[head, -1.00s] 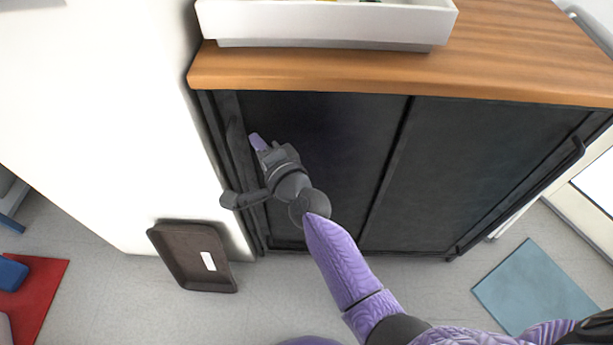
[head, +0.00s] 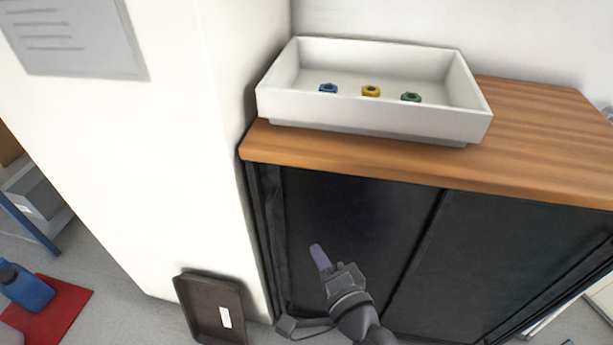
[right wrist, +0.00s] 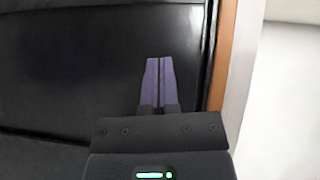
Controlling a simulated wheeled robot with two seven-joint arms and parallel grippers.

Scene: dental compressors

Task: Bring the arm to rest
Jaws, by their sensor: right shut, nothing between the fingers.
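My right gripper (head: 320,258) is in front of the black cabinet door, low in the head view. Its purple fingers also show in the right wrist view (right wrist: 158,82), pressed together with nothing between them. The dark cabinet (head: 352,215) fills the space behind the gripper; I cannot tell whether the fingertips touch it. My left gripper is not in view.
A white tray (head: 365,115) with a blue, a yellow and a green nut stands on the wooden top (head: 540,135). A white wall (head: 180,140) rises at the left. A brown tray (head: 200,310) leans at its foot. A blue object (head: 25,287) rests on a red mat (head: 68,300).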

